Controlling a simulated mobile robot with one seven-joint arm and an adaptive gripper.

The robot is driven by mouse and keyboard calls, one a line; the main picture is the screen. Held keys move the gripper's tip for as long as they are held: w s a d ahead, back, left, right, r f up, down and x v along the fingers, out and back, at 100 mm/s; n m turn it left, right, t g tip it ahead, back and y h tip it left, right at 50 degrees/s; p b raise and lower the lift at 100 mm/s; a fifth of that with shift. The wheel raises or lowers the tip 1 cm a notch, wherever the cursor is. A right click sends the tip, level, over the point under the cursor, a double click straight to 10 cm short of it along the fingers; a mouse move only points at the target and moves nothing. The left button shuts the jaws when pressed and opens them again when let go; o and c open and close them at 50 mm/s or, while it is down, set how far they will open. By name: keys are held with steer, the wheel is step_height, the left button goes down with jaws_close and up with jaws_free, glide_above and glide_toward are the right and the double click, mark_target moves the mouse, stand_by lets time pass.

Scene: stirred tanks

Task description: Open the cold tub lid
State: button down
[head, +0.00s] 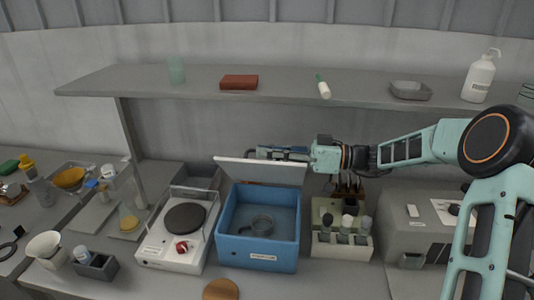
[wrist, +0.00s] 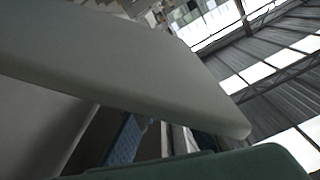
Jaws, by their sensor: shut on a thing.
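The cold tub (head: 240,247) is a blue open-topped box in the middle of the bench in the head view. Its pale grey lid (head: 262,171) stands raised at the tub's back, tilted, and the inside shows. In the wrist view the lid (wrist: 110,60) fills much of the picture as a broad slab, with a green part of my gripper along the bottom edge.
A white hotplate scale (head: 165,250) stands left of the tub. A rack with dark-capped bottles (head: 342,245) stands close on the right. A shelf (head: 300,92) with a red block (head: 239,82) and bottles runs above my gripper. A round wooden disc (head: 220,290) lies in front.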

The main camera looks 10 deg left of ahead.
steer(key=w+m+p, duration=0.1)
steer(key=w+m, duration=0.9)
steer(key=w, duration=0.7)
steer(key=shift+a+p, duration=0.3)
steer(key=shift+a, duration=0.15)
stand_by(0.5)
steer(key=c, duration=2.1)
jaws_free()
steer(key=shift+w, duration=0.1)
steer(key=shift+r, duration=0.25)
steer(key=shift+r, duration=0.15)
